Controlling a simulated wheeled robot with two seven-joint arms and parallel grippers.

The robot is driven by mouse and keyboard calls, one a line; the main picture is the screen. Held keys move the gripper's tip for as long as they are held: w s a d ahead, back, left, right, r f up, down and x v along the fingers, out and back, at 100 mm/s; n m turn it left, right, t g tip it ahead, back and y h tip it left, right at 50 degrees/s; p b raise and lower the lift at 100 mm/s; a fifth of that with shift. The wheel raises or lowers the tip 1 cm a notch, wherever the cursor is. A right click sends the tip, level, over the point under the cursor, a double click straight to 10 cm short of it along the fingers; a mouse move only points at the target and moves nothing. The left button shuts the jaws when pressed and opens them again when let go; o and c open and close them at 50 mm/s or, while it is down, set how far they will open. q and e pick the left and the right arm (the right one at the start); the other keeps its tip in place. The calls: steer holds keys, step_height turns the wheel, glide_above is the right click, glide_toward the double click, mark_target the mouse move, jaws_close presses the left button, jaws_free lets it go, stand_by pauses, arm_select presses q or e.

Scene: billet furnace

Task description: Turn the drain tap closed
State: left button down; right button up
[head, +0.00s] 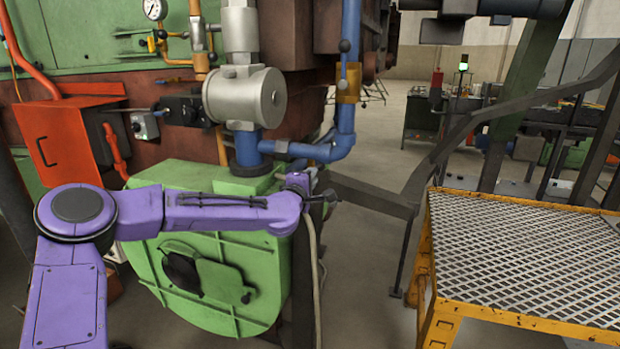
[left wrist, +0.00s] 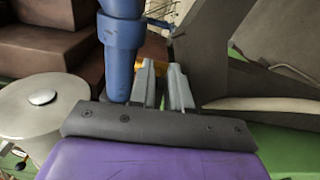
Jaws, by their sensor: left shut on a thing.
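My left gripper (head: 322,196) is at the end of the purple arm, in front of the upper right side of the green housing (head: 170,235). It also shows in the left wrist view (left wrist: 163,86), where its two grey fingers have a narrow gap between them. It is shut on what I take for the drain tap's handle. The fingers hide nearly all of that part, so its angle cannot be made out. My right gripper is out of view.
A blue pipe (head: 350,25) with a brass valve (head: 348,90) and an upright ball-ended lever stands above the gripper. A silver vessel (head: 243,97) is left of it. A yellow grated platform (head: 530,260) fills the lower right. A dark sloping rail (head: 440,150) lies between.

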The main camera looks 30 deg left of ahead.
arm_select(q)
steer(key=shift+f+m, duration=0.1)
steer(key=shift+m, duration=0.2)
stand_by(0.4)
steer(key=c, duration=1.2)
jaws_free()
steer(key=shift+o, duration=0.2)
steer(key=b+v, duration=0.1)
steer(key=v, duration=0.9)
steer(key=shift+s, duration=0.3)
